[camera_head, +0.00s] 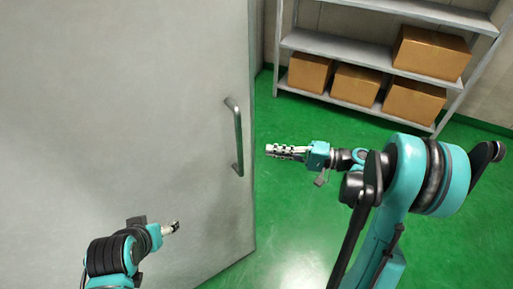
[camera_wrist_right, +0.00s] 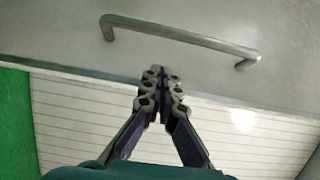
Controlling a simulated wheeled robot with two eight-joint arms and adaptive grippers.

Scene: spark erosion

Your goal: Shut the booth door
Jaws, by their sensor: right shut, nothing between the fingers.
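The booth door (camera_head: 120,110) is a large grey panel filling the left of the head view. Its free edge stands near the middle of the picture, with green floor beyond it. A grey bar handle (camera_head: 236,137) is fixed upright near that edge. My right gripper (camera_head: 270,150) is shut and empty, to the right of the handle and apart from it. In the right wrist view the handle (camera_wrist_right: 185,36) lies beyond the shut fingertips (camera_wrist_right: 161,72). My left gripper (camera_head: 175,227) is in front of the door's lower part; its fingers are too small to read.
A grey metal shelf (camera_head: 340,52) with several cardboard boxes (camera_head: 358,84) stands at the back right. The green floor (camera_head: 290,220) between the door edge and my right arm is clear. A white slatted surface (camera_wrist_right: 80,120) shows in the right wrist view.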

